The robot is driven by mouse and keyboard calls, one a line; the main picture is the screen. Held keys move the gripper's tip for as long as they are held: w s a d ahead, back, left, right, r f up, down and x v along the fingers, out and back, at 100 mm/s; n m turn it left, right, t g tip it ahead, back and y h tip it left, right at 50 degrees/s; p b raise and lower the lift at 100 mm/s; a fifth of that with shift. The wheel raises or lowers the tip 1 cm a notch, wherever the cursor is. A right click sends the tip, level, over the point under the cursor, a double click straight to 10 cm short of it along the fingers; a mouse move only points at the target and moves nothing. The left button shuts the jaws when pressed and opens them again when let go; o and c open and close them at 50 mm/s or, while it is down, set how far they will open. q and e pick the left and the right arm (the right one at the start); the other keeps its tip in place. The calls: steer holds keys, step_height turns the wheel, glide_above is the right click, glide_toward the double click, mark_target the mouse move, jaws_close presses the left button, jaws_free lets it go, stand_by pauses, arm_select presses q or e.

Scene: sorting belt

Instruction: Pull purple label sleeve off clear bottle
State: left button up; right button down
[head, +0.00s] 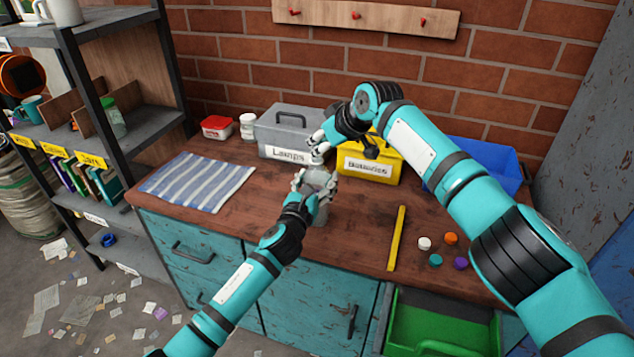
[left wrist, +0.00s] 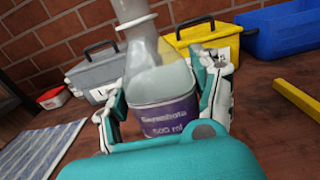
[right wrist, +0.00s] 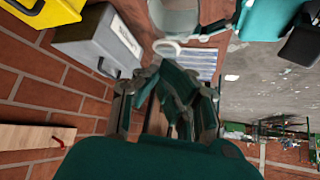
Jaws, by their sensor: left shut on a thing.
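The clear bottle (left wrist: 158,80) stands upright in the left wrist view, with the purple label sleeve (left wrist: 165,118) around its lower visible part. In the head view the bottle (head: 321,217) is mostly hidden by my left gripper (head: 316,182). That gripper is shut on the bottle, one finger on each side. My right gripper (head: 318,142) is above, close to the bottle's neck. In the right wrist view the bottle (right wrist: 190,20) shows beyond my right gripper's fingers (right wrist: 182,85). Whether those fingers are closed or touch the bottle is unclear.
Behind stand a grey box (head: 283,133) marked Lamps, a yellow bin (head: 370,165) and a blue bin (head: 490,150). A striped cloth (head: 198,182) lies left. A yellow bar (head: 397,238) and several caps (head: 450,238) lie right.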

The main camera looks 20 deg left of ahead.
mark_target(316, 167)
arm_select(q)
steer(key=shift+d+r, duration=0.1)
steer(key=shift+r, duration=0.9)
steer(key=shift+r, duration=0.1)
steer(key=shift+r, duration=1.1)
steer(key=shift+r, duration=0.25)
arm_select(e)
steer(key=shift+r, duration=0.1)
step_height(316, 167, up, 9)
stand_by(0.4)
steer(key=s+d, duration=0.6)
steer(key=s, duration=0.5)
stand_by(0.4)
